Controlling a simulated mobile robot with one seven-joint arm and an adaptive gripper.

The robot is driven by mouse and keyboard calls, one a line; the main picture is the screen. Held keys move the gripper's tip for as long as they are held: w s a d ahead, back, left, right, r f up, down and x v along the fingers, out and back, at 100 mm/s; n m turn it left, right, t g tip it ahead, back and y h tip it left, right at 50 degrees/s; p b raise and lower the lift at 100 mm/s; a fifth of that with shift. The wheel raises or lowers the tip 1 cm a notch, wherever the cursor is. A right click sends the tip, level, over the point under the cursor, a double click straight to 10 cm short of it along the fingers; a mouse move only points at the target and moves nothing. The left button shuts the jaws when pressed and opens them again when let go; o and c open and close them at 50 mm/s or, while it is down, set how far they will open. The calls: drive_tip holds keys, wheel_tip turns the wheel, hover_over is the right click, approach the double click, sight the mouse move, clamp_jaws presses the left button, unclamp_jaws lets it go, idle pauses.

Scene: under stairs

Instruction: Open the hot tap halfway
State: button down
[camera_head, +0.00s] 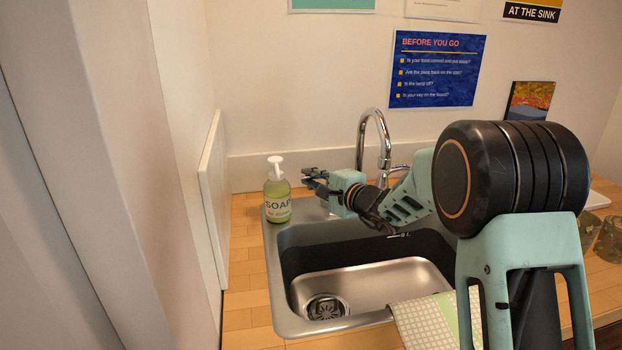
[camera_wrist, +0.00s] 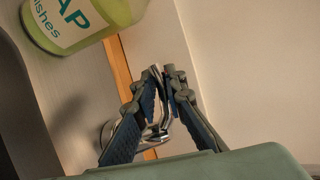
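The chrome tap (camera_head: 377,130) with its tall curved spout stands behind the sink. A lever on its right side (camera_head: 399,168) shows in the head view. My gripper (camera_head: 313,181) is at the left of the spout, near the sink's back edge, and hides the left handle in the head view. In the wrist view a chrome tap handle (camera_wrist: 158,76) rises from a round chrome base. My gripper's fingertips (camera_wrist: 163,84) lie close together on either side of this handle and appear closed on it. The handle's hot marking is not visible.
A green soap bottle (camera_head: 278,190) stands just left of my gripper; it also shows in the wrist view (camera_wrist: 80,20). The steel sink (camera_head: 370,283) lies below, with a cloth (camera_head: 425,320) over its front edge. A white panel (camera_head: 213,200) stands at the left.

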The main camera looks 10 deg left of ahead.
drive_tip(key=shift+s+d+n, duration=0.1)
drive_tip(key=shift+d+n, duration=0.05)
drive_tip(key=shift+n, duration=0.15)
idle(0.4)
drive_tip(key=n+g+y, duration=0.1)
drive_tip(key=s+d+n+g+y, duration=0.1)
drive_tip(key=g, duration=0.1)
drive_tip(key=n+g+y, duration=0.1)
drive_tip(key=n+g, duration=0.1)
drive_tip(key=shift+s+d, duration=0.15)
drive_tip(key=shift+s+d+n+g+y+p, duration=0.15)
drive_tip(key=shift+s+d+n+g+p, duration=0.1)
drive_tip(key=shift+n+g, duration=0.65)
drive_tip(key=shift+s+d+n+g+y+p, duration=0.2)
drive_tip(key=shift+n+g, duration=0.3)
drive_tip(key=shift+g, duration=0.65)
drive_tip(key=shift+s+d+n+g+y+p, duration=0.15)
drive_tip(key=shift+d+n+g+p, duration=0.15)
drive_tip(key=shift+n+g, duration=0.6)
drive_tip(key=shift+g, duration=0.45)
drive_tip(key=c, duration=2)
unclamp_jaws()
drive_tip(key=shift+o, duration=0.2)
drive_tip(key=d+r, duration=0.2)
drive_tip(key=d, duration=1)
drive_tip(key=shift+w, duration=0.35)
